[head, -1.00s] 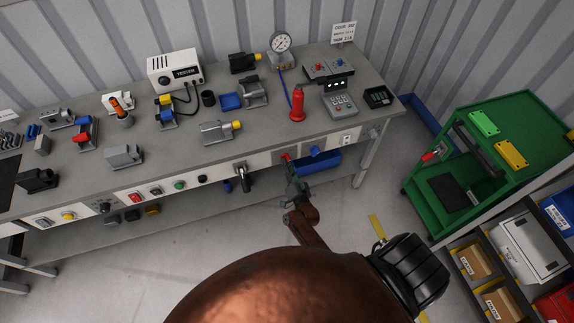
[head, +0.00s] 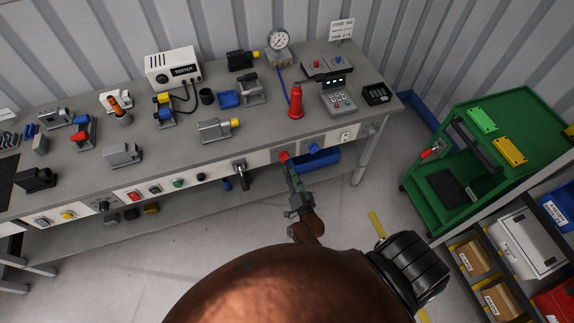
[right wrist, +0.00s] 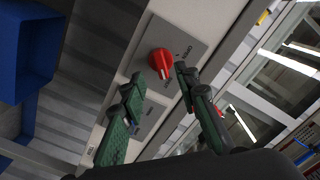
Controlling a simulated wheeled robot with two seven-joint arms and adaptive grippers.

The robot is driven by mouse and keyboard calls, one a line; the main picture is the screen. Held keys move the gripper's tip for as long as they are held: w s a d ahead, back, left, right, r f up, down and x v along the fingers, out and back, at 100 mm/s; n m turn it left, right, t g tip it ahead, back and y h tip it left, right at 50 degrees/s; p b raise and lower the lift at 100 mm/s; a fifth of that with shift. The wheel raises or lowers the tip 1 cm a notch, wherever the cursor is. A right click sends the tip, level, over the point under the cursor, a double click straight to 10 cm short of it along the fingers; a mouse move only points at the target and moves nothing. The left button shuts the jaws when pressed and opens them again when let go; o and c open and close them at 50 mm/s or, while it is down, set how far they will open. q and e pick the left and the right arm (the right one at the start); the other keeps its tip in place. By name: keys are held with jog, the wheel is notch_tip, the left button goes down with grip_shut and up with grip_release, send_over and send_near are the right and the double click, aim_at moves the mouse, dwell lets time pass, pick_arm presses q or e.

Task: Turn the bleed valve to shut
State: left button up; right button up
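The bleed valve is a red knob (head: 284,156) on the front panel of the workbench. In the right wrist view the red knob (right wrist: 160,63) stands on a grey plate with small lettering, and a pale mark shows on its face. My right gripper (head: 290,170) reaches up to it from below. In the right wrist view the green-and-black fingers of my right gripper (right wrist: 157,78) are spread, with the knob just beyond and between their tips. I see a gap beside the knob, and no clear contact. My left gripper is not in view.
A blue bin (head: 318,160) hangs under the bench just right of the knob. A black-handled lever (head: 242,175) sticks out of the panel to its left. A red bottle (head: 296,102) stands on the bench top above. A green cart (head: 480,150) stands at the right.

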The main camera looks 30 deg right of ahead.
jog(key=v, duration=0.6)
dwell(0.4)
